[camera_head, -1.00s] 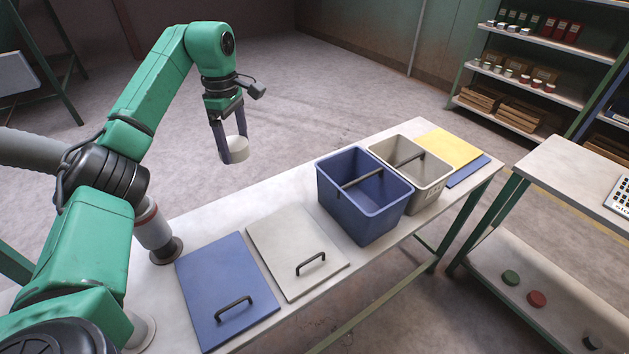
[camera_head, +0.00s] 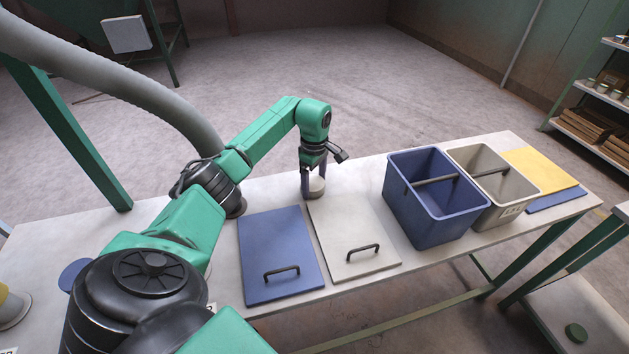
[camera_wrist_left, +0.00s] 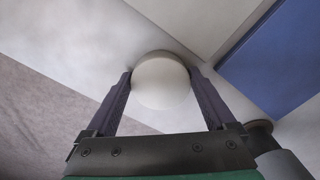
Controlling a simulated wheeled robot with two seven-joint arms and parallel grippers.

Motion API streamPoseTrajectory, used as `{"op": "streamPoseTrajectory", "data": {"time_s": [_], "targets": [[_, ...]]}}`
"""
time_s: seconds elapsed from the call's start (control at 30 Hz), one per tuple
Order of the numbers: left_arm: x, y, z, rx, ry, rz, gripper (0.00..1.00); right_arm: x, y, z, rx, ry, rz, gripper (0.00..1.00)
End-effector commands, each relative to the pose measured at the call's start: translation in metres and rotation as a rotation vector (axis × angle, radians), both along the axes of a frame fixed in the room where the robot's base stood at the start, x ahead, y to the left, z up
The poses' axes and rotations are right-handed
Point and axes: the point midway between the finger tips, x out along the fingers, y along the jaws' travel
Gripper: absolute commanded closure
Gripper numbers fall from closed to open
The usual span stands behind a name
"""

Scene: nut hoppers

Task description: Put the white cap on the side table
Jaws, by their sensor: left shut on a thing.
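The white cap (camera_head: 317,185) is a pale round piece between the fingers of my left gripper (camera_head: 314,184). The gripper is shut on it and points down, low over the far edge of the long bench, just behind the grey lid. In the left wrist view the cap (camera_wrist_left: 161,80) sits between both fingertips (camera_wrist_left: 161,90), its round face showing. Whether its underside touches the bench is unclear. A table (camera_head: 621,213) at the right edge, perhaps the side table, is mostly cut off. My right gripper is not in view.
On the long bench (camera_head: 365,170) lie a blue lid (camera_head: 275,240) and a grey lid (camera_head: 352,225), each with a black handle. A blue bin (camera_head: 435,222) and a grey bin (camera_head: 515,195) stand right of them, then a yellow panel (camera_head: 540,168). A green disc (camera_head: 577,333) lies on the right table's lower shelf.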

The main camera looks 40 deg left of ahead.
Motion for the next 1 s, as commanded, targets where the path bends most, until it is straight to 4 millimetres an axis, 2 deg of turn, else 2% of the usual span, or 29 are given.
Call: {"op": "streamPoseTrajectory", "data": {"time_s": [0.27,0.3,0.53,0.67,0.87,1.0], "targets": [[0.000,0.000,-0.004,0.000,-0.001,0.000,0.64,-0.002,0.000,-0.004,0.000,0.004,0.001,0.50],[0.000,0.000,-0.002,-0.001,-0.001,0.000,0.00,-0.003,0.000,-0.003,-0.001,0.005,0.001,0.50],[0.000,0.000,-0.001,-0.001,-0.001,-0.001,0.00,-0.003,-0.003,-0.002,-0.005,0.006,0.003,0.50],[0.001,0.000,0.006,0.000,-0.002,-0.001,0.00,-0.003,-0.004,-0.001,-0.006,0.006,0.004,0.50],[0.002,0.000,0.043,0.001,-0.006,-0.001,0.00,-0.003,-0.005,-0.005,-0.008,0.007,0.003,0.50],[0.002,0.000,0.081,0.001,-0.006,0.000,0.00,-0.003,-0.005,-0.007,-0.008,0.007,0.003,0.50]]}}
